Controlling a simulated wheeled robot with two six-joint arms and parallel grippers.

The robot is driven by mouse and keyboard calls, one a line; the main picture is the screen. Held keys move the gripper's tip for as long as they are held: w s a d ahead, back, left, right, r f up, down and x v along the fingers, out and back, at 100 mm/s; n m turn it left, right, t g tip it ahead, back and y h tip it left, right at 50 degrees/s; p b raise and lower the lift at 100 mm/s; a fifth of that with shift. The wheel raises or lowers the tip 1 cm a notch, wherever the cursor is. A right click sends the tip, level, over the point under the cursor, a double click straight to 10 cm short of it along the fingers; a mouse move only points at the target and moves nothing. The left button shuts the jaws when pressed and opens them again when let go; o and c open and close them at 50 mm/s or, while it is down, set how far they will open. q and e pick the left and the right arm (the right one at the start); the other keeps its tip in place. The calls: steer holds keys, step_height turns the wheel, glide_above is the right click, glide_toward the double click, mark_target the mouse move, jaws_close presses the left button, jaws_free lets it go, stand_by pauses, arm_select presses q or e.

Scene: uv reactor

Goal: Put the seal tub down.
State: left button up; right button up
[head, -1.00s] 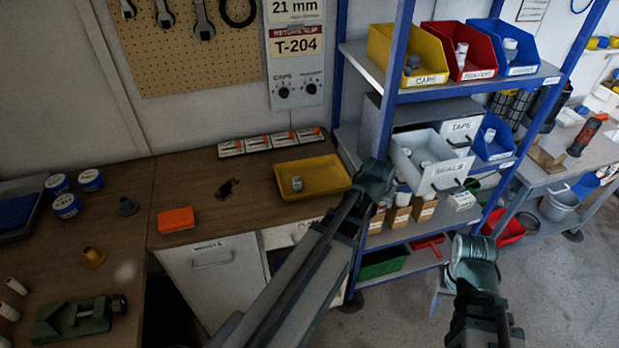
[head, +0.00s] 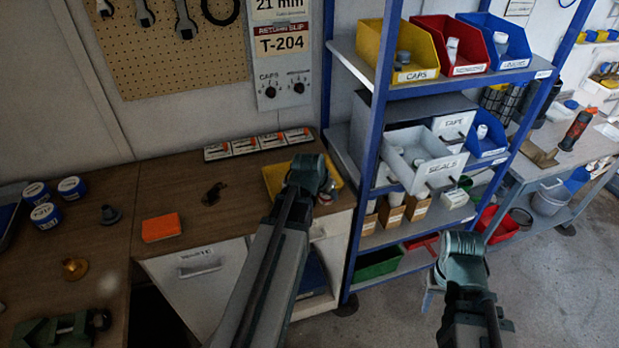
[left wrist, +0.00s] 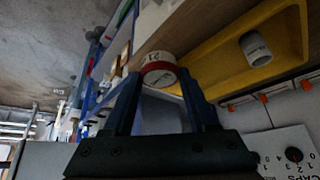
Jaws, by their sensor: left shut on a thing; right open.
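A small white tub with a red band (left wrist: 158,70) sits between the fingertips of my left gripper (left wrist: 160,88) in the left wrist view, its printed side facing the camera. In the head view my left gripper (head: 312,175) is over the bench's right front part, by the yellow tray (head: 272,182). The tub shows only partly there, just right of the gripper (head: 327,196). I cannot tell whether it touches the bench. The open SEALS drawer (head: 447,166) is on the rack to the right. My right gripper (head: 460,246) is open and empty, low in front of the rack.
The yellow tray in the left wrist view (left wrist: 213,60) holds a grey-white fitting (left wrist: 256,48). Blue-and-white tubs (head: 46,214) stand further left.

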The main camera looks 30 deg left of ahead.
arm_select(q)
steer(key=w+a, duration=0.3)
steer(key=w+a+f+b, duration=0.1)
steer(key=w+a, duration=0.2)
steer(key=w, duration=0.1)
steer(key=w+a, duration=0.3)
steer(key=w, duration=0.1)
steer(key=shift+w+a+f, duration=0.15)
steer(key=shift+w+f, duration=0.05)
steer(key=f+b, duration=0.1)
steer(key=b, duration=0.1)
steer(key=f+b, duration=0.2)
steer(key=shift+w+a+f, duration=0.15)
steer(key=shift+w+f, duration=0.05)
steer(key=shift+f, duration=0.1)
steer(key=shift+f, duration=0.2)
steer(key=o, duration=1.3)
steer(key=shift+r, duration=0.1)
steer(key=shift+r, duration=0.1)
